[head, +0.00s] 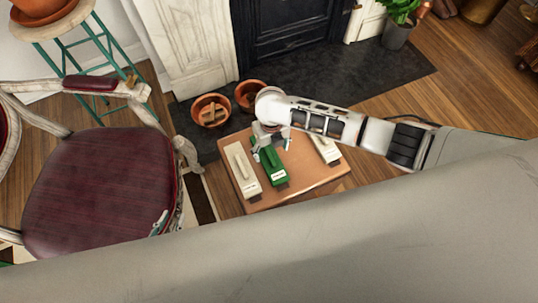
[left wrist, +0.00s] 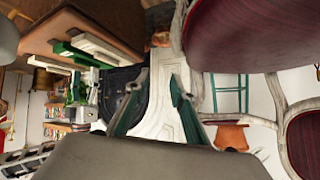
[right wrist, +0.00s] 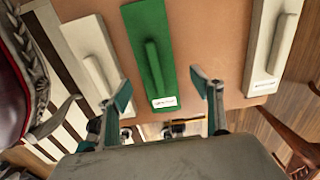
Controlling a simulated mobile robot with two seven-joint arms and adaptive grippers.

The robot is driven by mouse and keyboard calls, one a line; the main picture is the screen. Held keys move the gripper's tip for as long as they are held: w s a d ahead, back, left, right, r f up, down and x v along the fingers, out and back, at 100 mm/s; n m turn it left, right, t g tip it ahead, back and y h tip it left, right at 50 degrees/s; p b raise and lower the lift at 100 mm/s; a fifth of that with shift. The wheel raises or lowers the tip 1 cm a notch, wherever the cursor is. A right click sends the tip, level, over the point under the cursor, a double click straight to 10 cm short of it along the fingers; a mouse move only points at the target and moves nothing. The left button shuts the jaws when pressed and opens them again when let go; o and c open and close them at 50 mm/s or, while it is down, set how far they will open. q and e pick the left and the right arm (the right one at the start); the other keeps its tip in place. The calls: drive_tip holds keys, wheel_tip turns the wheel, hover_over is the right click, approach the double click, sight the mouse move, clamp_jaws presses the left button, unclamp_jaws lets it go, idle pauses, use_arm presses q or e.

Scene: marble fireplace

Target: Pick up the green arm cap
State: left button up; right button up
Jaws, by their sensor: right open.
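The green arm cap (head: 274,172), a flat green plate with a raised bar and a white label, lies on a small orange-brown table (head: 310,181). A white cap (head: 243,171) lies on its left and another (head: 327,153) on its right. My right gripper (head: 271,149) is open above the far part of the green cap. In the right wrist view, the cap (right wrist: 146,45) lies beyond and between the parted fingers (right wrist: 163,90), apparently untouched. My left gripper (left wrist: 156,85) is open and empty in the left wrist view, near the chair.
A chair with a dark red seat (head: 105,185) stands left of the table. Two terracotta pots (head: 211,111) (head: 249,94) sit behind the table on the dark hearth (head: 375,77). A teal stool (head: 70,48) stands at the back left.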

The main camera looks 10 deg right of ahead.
sight(270, 155)
drive_tip(key=f+b, duration=0.2)
drive_tip(key=f, duration=0.3)
drive_tip(key=shift+a, duration=0.2)
drive_tip(key=shift+r, duration=0.1)
use_arm(q)
drive_tip(key=shift+w+d+r, duration=0.2)
drive_tip(key=shift+w, duration=0.2)
drive_tip(key=shift+w+d+r, duration=0.2)
drive_tip(key=shift+w, duration=0.2)
use_arm(e)
drive_tip(key=c, duration=1.2)
